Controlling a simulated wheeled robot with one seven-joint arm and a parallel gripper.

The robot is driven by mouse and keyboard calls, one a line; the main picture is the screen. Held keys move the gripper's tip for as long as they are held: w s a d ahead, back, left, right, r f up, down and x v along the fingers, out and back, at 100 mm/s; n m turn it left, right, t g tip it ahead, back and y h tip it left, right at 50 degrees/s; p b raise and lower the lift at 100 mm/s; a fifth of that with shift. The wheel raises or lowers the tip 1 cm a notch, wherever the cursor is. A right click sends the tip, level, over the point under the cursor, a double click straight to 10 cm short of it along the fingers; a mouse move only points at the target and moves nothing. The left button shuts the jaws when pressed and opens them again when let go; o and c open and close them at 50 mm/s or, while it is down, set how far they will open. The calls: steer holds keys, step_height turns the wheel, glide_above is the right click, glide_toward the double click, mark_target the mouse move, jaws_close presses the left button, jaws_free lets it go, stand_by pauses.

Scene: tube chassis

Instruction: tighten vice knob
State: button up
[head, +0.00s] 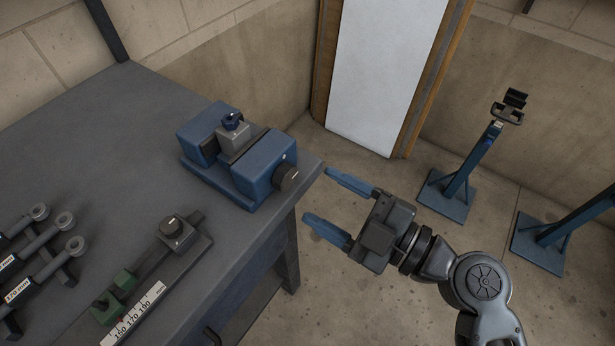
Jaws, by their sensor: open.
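A blue vice (262,168) stands on the grey bench near its right corner. Its dark round knob (286,178) sticks out of the vice's right end, toward the bench edge, and has a pale mark on its face. A grey block (232,137) with a small blue knob on top sits at the vice's middle, by the jaws. My gripper (334,203) is open and empty, to the right of the vice knob and past the bench edge. Its two blue fingers point left toward the knob, apart from it.
The grey bench (110,130) fills the left. On it lie a measuring fixture (160,262) with a black knob and green blocks, and several tubes with ring ends (62,221). Blue stands (456,188) stand on the floor at right. A white panel (385,70) leans behind.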

mark_target(292, 180)
steer(key=shift+p+x, duration=0.7)
steer(key=shift+x, duration=1.95)
steer(key=shift+c, duration=0.3)
steer(key=c, duration=1)
